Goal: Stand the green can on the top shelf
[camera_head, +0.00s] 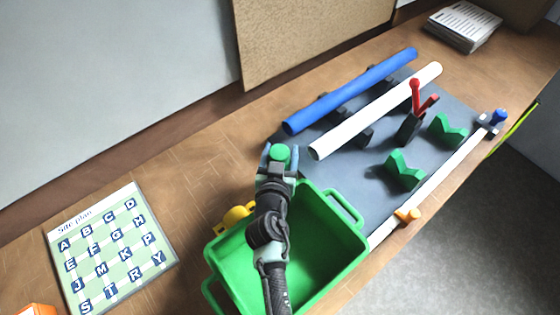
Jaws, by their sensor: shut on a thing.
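My gripper (281,160) is above the far edge of a green bin, with its fingers on either side of a small round green thing (280,153). Only the top of this thing shows; it may be the green can, but its body is hidden by the gripper. I cannot tell whether it touches anything below. No shelf is in view.
The open green bin (352,244) stands on the wooden bench under my arm, with a yellow thing (236,214) beside it. A grey mat (375,190) carries blue and white tubes, green V-blocks and a red-handled clamp. A site plan board (110,250) lies left.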

